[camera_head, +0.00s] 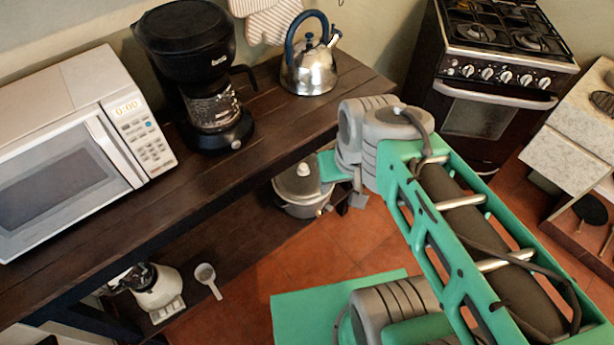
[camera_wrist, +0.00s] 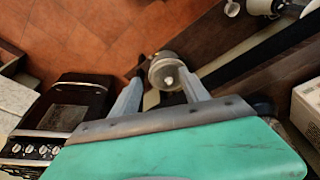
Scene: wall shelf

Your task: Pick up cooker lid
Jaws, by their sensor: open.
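The cooker (camera_head: 295,207) is a grey metal pot on the lower shelf, under the front edge of the dark wooden top. Its lid (camera_head: 303,179) is round and grey with a pale knob, and part of it is hidden by the shelf edge and my arm. In the wrist view the lid (camera_wrist: 167,73) shows beyond and between the fingers of my gripper (camera_wrist: 161,83). The gripper is open with nothing between its fingers, and appears apart from the lid. In the head view the gripper is mostly hidden behind my arm links.
The upper shelf (camera_head: 200,180) overhangs the cooker. It holds a microwave (camera_head: 75,150), a coffee maker (camera_head: 205,80) and a kettle (camera_head: 309,65). A blender (camera_head: 157,288) and a small scoop (camera_head: 207,278) are lower left. A stove (camera_head: 490,80) stands right. Tiled floor (camera_head: 350,240) lies in front.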

